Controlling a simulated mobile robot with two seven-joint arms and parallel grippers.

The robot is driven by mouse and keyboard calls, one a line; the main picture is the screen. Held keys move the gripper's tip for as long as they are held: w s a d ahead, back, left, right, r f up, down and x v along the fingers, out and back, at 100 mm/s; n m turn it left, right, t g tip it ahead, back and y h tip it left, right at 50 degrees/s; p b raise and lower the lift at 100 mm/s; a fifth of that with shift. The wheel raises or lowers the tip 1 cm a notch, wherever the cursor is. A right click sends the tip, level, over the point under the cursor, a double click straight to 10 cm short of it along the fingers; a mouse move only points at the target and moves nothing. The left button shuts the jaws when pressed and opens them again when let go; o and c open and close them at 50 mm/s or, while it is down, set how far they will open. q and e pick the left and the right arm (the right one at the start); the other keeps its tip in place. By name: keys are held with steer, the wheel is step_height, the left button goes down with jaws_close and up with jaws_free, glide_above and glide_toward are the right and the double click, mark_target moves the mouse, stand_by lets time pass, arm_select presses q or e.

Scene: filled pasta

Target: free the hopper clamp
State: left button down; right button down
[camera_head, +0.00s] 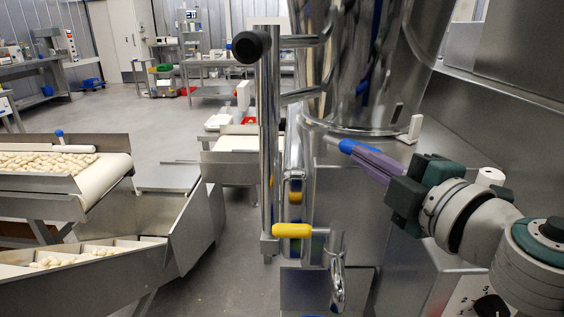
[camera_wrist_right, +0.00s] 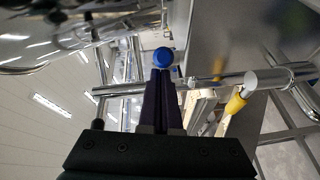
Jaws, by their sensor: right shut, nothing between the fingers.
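The steel hopper (camera_head: 355,70) stands in the upper middle of the head view, with a rim around its lower end. A blue handle (camera_head: 343,146), likely the clamp's lever, sits just below that rim, with a short grey end at its left. In the right wrist view the blue handle (camera_wrist_right: 163,57) shows as a round end straight beyond the fingertips. My right gripper (camera_head: 358,153) has purple fingers, shut and empty, their tips at or very near the handle; I cannot tell whether they touch. It also shows in the wrist view (camera_wrist_right: 161,75). My left gripper is out of view.
An upright steel post (camera_head: 268,150) with a black knob (camera_head: 250,46) stands left of the hopper. A yellow handle (camera_head: 293,230) sticks out lower down. A conveyor (camera_head: 105,180) with pasta is at left. Open floor (camera_head: 185,110) lies behind.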

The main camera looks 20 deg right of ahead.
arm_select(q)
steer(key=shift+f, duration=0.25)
arm_select(e)
steer(key=shift+w+d, duration=0.1)
steer(key=shift+d, duration=0.55)
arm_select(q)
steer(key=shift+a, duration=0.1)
arm_select(e)
steer(key=shift+d+f, duration=0.1)
steer(key=shift+d, duration=0.05)
